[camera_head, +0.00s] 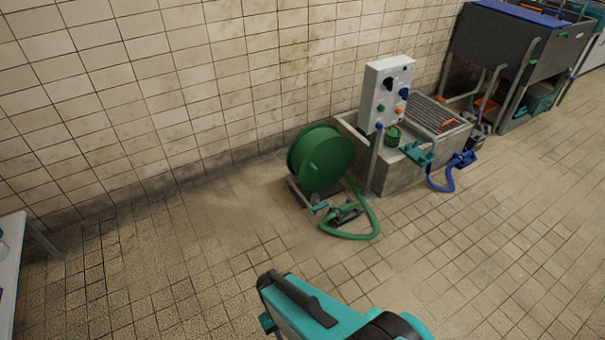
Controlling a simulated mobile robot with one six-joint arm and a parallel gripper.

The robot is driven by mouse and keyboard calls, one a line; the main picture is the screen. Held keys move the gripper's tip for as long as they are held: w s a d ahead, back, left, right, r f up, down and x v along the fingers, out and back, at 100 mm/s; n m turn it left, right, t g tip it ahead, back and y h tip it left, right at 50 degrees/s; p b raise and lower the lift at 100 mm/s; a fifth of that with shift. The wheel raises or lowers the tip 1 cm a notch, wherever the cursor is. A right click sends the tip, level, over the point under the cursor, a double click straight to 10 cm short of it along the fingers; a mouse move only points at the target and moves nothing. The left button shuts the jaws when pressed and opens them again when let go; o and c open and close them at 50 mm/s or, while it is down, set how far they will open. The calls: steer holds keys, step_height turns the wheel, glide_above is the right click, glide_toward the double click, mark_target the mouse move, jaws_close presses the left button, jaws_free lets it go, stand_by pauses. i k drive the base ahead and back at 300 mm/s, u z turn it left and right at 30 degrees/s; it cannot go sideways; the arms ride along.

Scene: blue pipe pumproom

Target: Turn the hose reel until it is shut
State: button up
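The hose reel (322,158) is a green drum on a low grey stand on the tiled floor, against the wall. Its round side faces right and toward me. A green hose (366,222) hangs from its right side and loops on the floor. Teal and dark fittings (345,211) lie at the stand's front, inside the loop. I cannot tell how far the reel is turned. A teal and black part of my arm shows at the bottom middle, well apart from the reel. My gripper cannot be made out in this view.
A grey control box (386,91) on a post stands close right of the reel, before a concrete basin with a grate (435,114). A blue hose (442,182) hangs there. A dark tank (510,50) is at back right. A pale table edge (12,270) is at left. The floor between is clear.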

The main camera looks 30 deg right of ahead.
mark_target(319, 156)
steer(key=i, duration=1)
steer(key=u, duration=0.1)
steer(key=k, duration=0.9)
steer(key=z, duration=0.2)
steer(key=i, duration=0.4)
steer(key=u, duration=0.1)
